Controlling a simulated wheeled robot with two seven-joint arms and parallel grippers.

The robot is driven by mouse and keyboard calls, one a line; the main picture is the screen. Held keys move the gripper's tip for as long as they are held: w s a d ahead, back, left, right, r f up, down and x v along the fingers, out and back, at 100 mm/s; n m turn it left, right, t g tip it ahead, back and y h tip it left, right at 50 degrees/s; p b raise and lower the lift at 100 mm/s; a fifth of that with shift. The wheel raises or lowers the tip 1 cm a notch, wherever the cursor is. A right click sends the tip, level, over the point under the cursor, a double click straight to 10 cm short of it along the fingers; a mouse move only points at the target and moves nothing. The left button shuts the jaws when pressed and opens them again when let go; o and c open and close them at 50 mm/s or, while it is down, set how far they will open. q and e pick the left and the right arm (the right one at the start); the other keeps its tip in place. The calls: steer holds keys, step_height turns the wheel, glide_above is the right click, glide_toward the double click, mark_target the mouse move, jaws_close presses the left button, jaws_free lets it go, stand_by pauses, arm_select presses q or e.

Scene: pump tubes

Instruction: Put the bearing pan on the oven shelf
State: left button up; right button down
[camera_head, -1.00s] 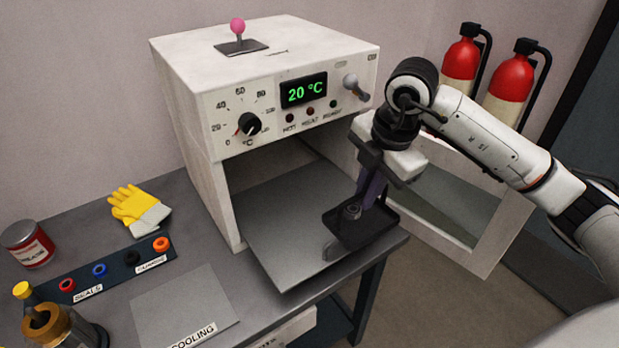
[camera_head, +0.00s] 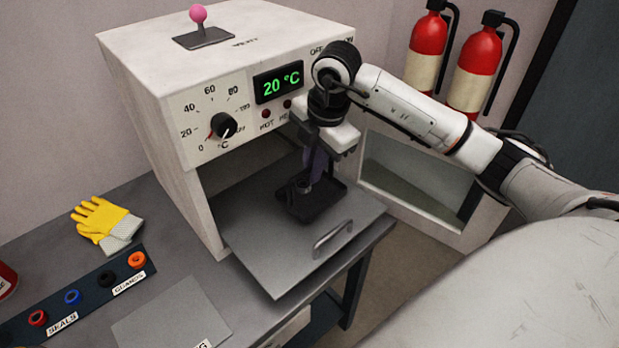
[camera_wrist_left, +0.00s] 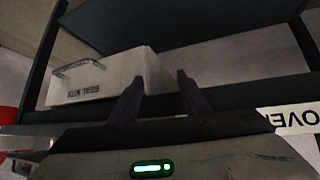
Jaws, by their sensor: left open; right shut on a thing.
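The bearing pan (camera_head: 325,205) is a small, dark, shallow square tray with a bearing inside, partly hidden by my fingers. My right gripper (camera_head: 308,186) points down and is shut on the pan. The pan is over the right part of the grey oven shelf (camera_head: 272,255), which sticks out of the oven's open front. I cannot tell whether the pan touches the shelf. My left gripper (camera_wrist_left: 160,82) shows only in the left wrist view. Its two dark fingers are apart with nothing between them.
The white oven (camera_head: 135,110) reads 20 °C. Its door (camera_head: 455,235) stands open at right, close to my right arm. The shelf handle (camera_head: 333,238) is at its front edge. Yellow gloves (camera_head: 100,218) and a seals rack (camera_head: 90,290) lie left. The left wrist view shows a white box (camera_wrist_left: 130,80).

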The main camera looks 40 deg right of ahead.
mark_target(309, 186)
steer(key=x, duration=0.3)
steer(key=shift+s+f, duration=0.25)
steer(key=shift+f, duration=0.1)
steer(key=shift+w+f, duration=0.25)
steer(key=shift+w, duration=0.3)
steer(key=shift+s+f, duration=0.15)
steer(key=c, duration=1.9)
jaws_free()
steer(key=shift+o, duration=0.2)
steer(key=b+v, duration=0.1)
steer(key=v, duration=1.1)
